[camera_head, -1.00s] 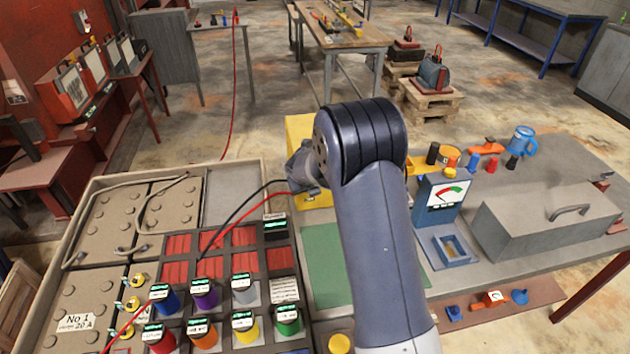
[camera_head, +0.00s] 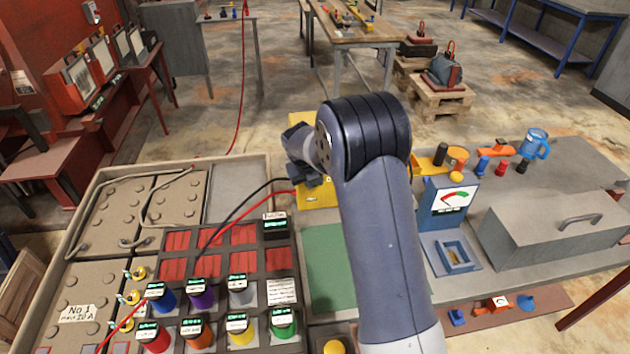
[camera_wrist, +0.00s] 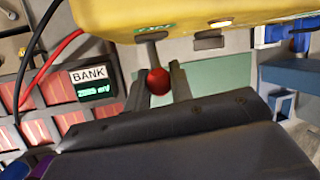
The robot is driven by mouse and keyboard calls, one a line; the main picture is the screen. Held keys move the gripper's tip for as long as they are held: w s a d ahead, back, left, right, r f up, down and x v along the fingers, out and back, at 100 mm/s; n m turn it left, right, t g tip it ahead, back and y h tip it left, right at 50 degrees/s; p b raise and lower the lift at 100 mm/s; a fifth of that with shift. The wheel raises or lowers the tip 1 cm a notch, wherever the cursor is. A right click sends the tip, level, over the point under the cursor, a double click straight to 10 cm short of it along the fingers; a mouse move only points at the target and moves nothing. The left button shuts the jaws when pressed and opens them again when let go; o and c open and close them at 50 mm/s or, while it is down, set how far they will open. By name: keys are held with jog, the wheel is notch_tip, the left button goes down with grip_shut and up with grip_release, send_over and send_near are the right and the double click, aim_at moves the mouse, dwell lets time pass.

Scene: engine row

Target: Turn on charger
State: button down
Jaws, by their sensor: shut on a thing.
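The charger is a yellow box (camera_head: 318,194) behind the bench's green panel, partly hidden by my arm in the head view. In the wrist view its yellow body (camera_wrist: 190,14) fills the top, with green lettering near its edge. A lever with a red ball knob (camera_wrist: 158,80) sticks out from it. My gripper (camera_wrist: 160,84) is shut on this lever, one finger on each side of the knob. In the head view my gripper (camera_head: 305,150) is at the charger, its fingertips unclear.
A battery bank with red panels (camera_head: 238,236) and a small display (camera_wrist: 92,92) lies left of the charger. Black and red leads cross above it. A blue meter (camera_head: 446,204) and a grey toolbox (camera_head: 545,222) stand on the right. The green panel (camera_head: 330,262) is bare.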

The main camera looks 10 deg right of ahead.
jog(key=c, duration=1.3)
grip_release()
jog(key=shift+r, duration=0.1)
jog(key=b+v, duration=0.2)
jog(key=v, duration=0.8)
jog(key=shift+r, duration=0.25)
jog(key=shift+s+a, duration=0.1)
jog(key=p+x, duration=0.2)
jog(key=x, duration=0.9)
jog(key=shift+s, duration=0.1)
jog(key=shift+r, duration=0.1)
